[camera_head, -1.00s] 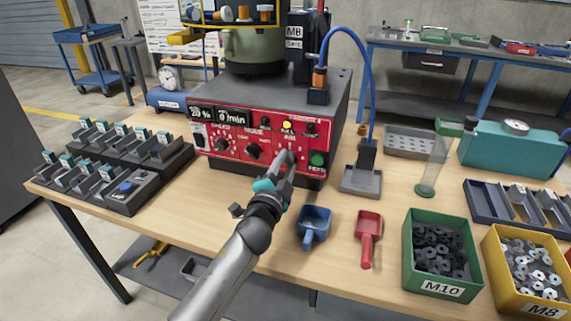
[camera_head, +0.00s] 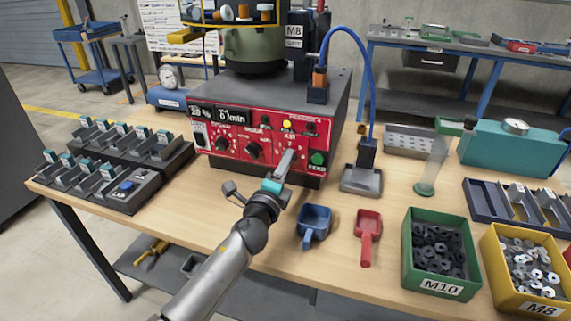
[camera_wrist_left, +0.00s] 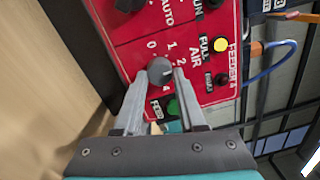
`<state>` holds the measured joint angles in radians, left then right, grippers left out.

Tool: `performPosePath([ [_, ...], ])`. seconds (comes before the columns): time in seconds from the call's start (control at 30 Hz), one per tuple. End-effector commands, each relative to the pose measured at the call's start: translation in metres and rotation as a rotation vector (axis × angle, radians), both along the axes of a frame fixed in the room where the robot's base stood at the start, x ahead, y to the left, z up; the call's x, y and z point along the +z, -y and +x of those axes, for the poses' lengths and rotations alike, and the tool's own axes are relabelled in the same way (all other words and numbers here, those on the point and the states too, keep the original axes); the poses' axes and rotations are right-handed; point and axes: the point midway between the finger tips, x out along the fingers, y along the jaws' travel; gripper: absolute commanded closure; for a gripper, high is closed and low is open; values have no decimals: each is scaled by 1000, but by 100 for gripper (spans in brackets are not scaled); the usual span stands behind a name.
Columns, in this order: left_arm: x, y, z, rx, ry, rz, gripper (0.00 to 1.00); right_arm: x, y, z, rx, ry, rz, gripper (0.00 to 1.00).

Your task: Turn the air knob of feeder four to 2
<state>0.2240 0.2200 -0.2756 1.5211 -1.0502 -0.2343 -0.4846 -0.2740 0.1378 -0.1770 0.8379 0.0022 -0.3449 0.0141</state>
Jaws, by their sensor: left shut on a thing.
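The red control panel of feeder 4 (camera_head: 233,150) faces me on the grey feeder box. My left gripper (camera_head: 290,156) reaches up to the panel's right part, under the AIR label, and hides the air knob in the head view. In the left wrist view the round grey air knob (camera_wrist_left: 160,70) sits between the two fingers of the left gripper (camera_wrist_left: 164,74), which are shut on it. Marks 0, 1 and 2 show around the knob; I cannot read its pointer surely. My right gripper is not in view.
A green FEED button (camera_head: 317,158) is close right of the gripper, and a black MODE knob (camera_head: 252,150) is to its left. A blue scoop (camera_head: 315,222), a red scoop (camera_head: 368,225) and a green M10 bin (camera_head: 408,250) stand in front on the table.

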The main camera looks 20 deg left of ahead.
Motion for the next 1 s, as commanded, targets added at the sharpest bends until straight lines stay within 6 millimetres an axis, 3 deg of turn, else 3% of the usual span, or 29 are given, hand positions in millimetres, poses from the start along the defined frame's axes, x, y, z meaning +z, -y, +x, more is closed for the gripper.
performPosePath([
  [0.63,0,1,0,-2,3,46,100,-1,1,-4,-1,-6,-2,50],
  [0.67,0,1,0,-2,3,46,57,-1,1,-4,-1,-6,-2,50],
  [0.9,0,0,0,-1,3,46,30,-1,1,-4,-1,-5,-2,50],
  [1.0,0,0,0,-1,2,45,30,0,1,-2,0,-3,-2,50],
])
